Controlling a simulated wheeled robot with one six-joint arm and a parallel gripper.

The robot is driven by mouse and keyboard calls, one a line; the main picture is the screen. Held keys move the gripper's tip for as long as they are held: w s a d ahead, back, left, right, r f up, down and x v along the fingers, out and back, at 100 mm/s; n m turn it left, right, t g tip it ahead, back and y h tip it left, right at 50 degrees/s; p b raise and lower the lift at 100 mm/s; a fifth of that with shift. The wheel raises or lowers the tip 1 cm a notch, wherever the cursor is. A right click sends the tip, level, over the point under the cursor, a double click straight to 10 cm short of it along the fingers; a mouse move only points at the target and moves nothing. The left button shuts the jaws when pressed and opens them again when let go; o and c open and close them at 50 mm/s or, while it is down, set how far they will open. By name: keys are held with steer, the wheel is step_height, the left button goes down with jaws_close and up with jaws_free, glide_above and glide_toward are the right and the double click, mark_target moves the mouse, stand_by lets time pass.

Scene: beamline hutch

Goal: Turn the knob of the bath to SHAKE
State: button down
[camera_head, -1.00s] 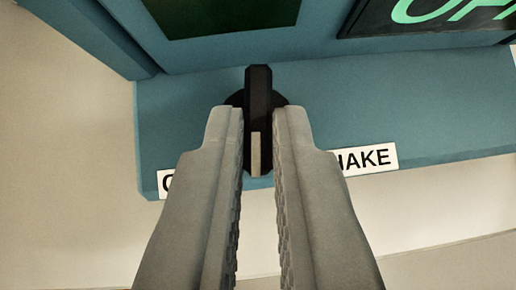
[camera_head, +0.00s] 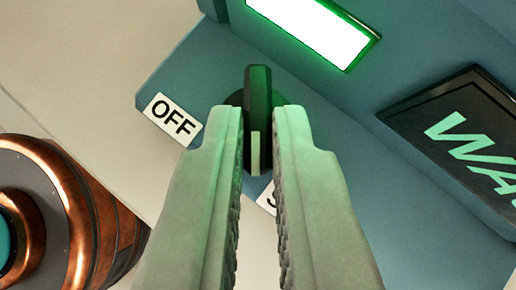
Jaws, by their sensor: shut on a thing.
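The knob (camera_head: 258,90) of the bath is black with a pale pointer mark, on the bath's blue panel (camera_head: 200,70). My gripper (camera_head: 258,118) is shut on the knob, one finger on each side. The pointer mark faces down the picture, toward a white label (camera_head: 267,202) mostly hidden behind my right finger; only the start of an S shows. The OFF label (camera_head: 172,119) is in full view to the left of the knob.
A lamp window (camera_head: 315,25) above the knob glows white with a green rim. A dark display (camera_head: 465,140) at right shows green letters starting WA. A copper-coloured round object (camera_head: 85,215) stands at lower left, close to my left finger in the picture.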

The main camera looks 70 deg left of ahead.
steer(key=shift+n+g, duration=0.3)
steer(key=shift+n, duration=0.1)
steer(key=c, duration=1.5)
jaws_free()
steer(key=shift+d, duration=0.1)
steer(key=v, duration=1.7)
steer(key=shift+d, duration=0.2)
